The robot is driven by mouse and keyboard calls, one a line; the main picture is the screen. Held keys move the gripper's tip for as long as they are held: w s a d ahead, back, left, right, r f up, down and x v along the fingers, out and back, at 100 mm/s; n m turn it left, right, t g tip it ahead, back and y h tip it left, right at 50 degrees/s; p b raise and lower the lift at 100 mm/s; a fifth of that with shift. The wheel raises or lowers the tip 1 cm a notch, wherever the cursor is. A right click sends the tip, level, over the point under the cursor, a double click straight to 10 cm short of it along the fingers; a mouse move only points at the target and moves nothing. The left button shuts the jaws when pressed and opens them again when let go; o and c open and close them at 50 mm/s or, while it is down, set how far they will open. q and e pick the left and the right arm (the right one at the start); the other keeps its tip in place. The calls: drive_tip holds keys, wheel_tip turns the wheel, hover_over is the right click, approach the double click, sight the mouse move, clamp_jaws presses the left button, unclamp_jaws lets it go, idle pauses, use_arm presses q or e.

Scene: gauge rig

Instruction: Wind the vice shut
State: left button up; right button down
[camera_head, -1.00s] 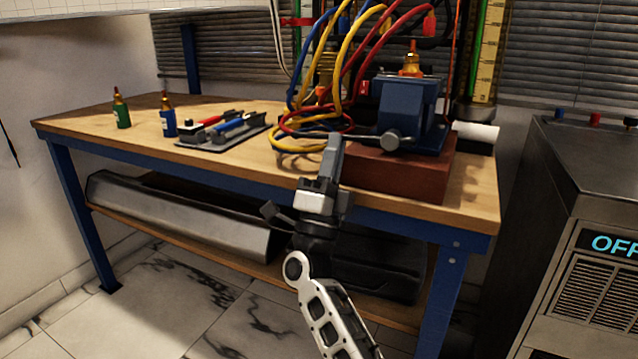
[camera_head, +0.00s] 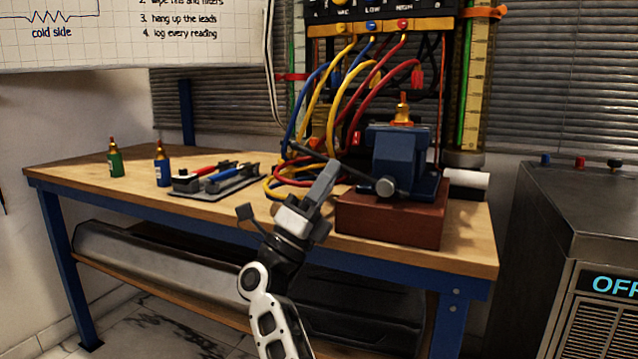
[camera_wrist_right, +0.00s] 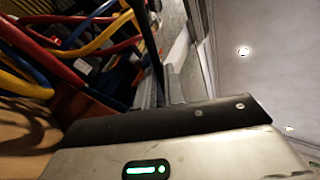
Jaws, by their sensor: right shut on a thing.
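The blue vice (camera_head: 402,150) stands on a red-brown block at the right of the bench. A brass fitting with a red tip (camera_head: 403,110) stands upright at its top; I cannot tell if the jaws touch it. The vice's dark handle bar (camera_head: 357,174) runs through a grey round hub (camera_head: 385,187) at the front, its left end tilted up. My right gripper (camera_head: 328,170) is shut on the bar left of the hub. In the right wrist view its fingers (camera_wrist_right: 160,92) close around the dark bar (camera_wrist_right: 152,42). My left gripper is out of view.
Yellow, blue and red leads (camera_head: 310,120) hang close behind the bar. A tool tray (camera_head: 216,182), a blue bottle (camera_head: 162,165) and a green bottle (camera_head: 115,158) stand left on the bench (camera_head: 75,165). A grey cabinet (camera_head: 575,210) stands at the right.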

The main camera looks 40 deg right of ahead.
drive_tip(key=shift+s+a+r+m+g, duration=0.3)
drive_tip(key=shift+a+r+m+g, duration=0.15)
drive_tip(key=shift+g, duration=0.25)
drive_tip(key=c, duration=1.8)
unclamp_jaws()
drive_tip(key=shift+s+a, duration=0.1)
drive_tip(key=shift+t, duration=0.3)
drive_tip(key=v, duration=1.6)
drive_tip(key=shift+d+f+b, duration=0.2)
drive_tip(key=shift+d+b, duration=0.05)
drive_tip(key=shift+b, duration=0.15)
